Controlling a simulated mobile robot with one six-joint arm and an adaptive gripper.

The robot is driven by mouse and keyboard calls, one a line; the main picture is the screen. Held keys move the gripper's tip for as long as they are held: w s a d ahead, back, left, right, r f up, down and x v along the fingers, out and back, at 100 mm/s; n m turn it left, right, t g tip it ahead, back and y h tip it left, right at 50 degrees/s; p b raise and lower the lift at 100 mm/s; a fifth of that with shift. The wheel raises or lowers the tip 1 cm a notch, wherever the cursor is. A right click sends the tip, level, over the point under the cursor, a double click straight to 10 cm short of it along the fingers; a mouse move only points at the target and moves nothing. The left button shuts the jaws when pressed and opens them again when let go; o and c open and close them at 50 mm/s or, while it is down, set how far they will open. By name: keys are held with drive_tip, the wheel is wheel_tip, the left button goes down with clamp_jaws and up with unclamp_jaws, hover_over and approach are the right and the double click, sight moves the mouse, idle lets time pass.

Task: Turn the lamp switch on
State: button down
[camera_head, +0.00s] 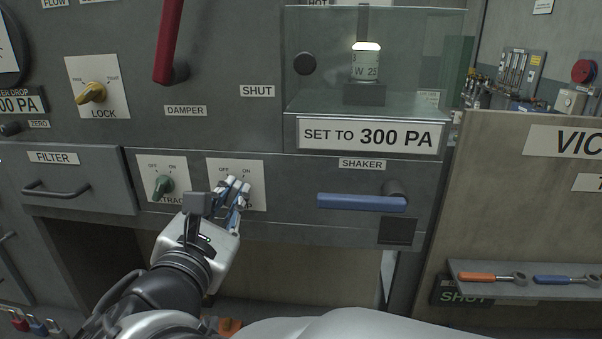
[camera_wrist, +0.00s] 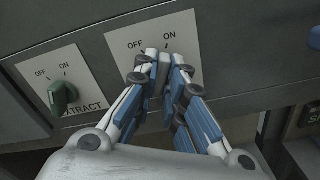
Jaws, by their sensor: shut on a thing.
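The lamp switch is on a white plate (camera_head: 252,172) marked OFF and ON, on the grey panel front; my fingers cover most of its label, leaving a final P. My gripper (camera_head: 234,184) is at this plate, with its fingertips closed around the grey switch knob (camera_wrist: 163,69). In the wrist view the plate (camera_wrist: 187,47) shows OFF on the left and ON on the right. The knob is mostly hidden between the fingers, so I cannot tell its exact setting.
The green EXTRACT knob (camera_head: 163,186) sits close on the left and points to OFF. A blue SHAKER handle (camera_head: 361,202) is to the right. A yellow LOCK knob (camera_head: 91,93) and red DAMPER lever (camera_head: 168,42) are above. A filter drawer (camera_head: 70,178) is at left.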

sight(231, 130)
drive_tip(key=shift+m, duration=0.4)
drive_tip(key=c, duration=1.7)
unclamp_jaws()
drive_tip(key=shift+o, duration=0.2)
drive_tip(key=shift+r, duration=0.1)
wheel_tip(231, 130, up, 10)
drive_tip(key=shift+f, duration=0.1)
